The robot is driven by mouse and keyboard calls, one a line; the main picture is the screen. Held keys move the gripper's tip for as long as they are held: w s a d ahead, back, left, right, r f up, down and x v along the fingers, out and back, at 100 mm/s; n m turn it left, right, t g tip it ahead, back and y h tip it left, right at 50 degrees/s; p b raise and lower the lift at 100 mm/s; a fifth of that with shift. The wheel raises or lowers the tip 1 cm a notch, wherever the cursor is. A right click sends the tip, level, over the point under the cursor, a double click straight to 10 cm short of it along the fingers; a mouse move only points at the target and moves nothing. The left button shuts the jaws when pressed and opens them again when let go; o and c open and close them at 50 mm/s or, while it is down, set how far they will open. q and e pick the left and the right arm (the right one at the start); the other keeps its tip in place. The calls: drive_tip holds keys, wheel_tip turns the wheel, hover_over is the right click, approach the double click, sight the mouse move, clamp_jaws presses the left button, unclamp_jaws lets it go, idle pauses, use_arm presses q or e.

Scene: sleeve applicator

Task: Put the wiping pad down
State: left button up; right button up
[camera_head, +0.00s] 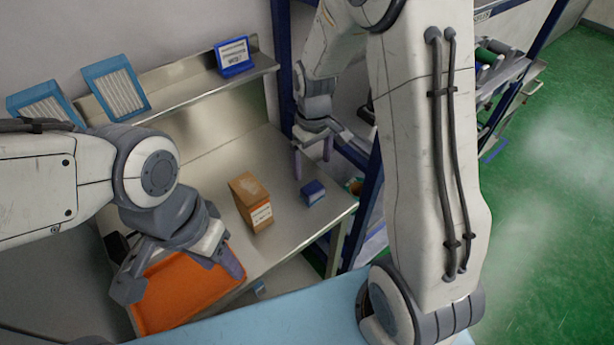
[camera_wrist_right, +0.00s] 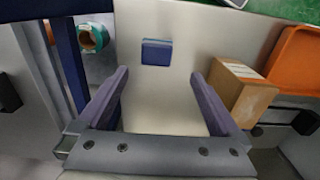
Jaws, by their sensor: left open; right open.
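The wiping pad, seemingly the small dark blue block (camera_head: 313,193), lies on the steel bench (camera_head: 285,160) near its right end. It also shows in the right wrist view (camera_wrist_right: 156,52), beyond the fingertips and roughly centred between them. My right gripper (camera_head: 312,158) is open and empty, apart from the block, over the bench behind it. Its two spread fingers show in the right wrist view (camera_wrist_right: 160,76). My left gripper (camera_head: 182,274) is open over the orange tray (camera_head: 185,295), with nothing visible between its fingers.
A brown carton (camera_head: 250,200) with a white label stands left of the blue block. A shelf (camera_head: 185,85) above the bench back carries a blue box (camera_head: 234,58) and a blue-framed panel (camera_head: 115,90). A dark blue post (camera_head: 284,60) rises beside the bench's right end.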

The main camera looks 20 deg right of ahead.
drive_tip(key=s+a+r+n, duration=0.2)
drive_tip(key=s+a+r, duration=0.5)
drive_tip(key=s+a, duration=0.25)
drive_tip(key=s+a+r+n+y+b, duration=0.1)
drive_tip(key=s+a+b, duration=0.1)
drive_tip(key=s, duration=1.1)
drive_tip(key=shift+s+a+r, duration=0.3)
drive_tip(key=shift+s+a, duration=0.1)
drive_tip(key=shift+a, duration=0.5)
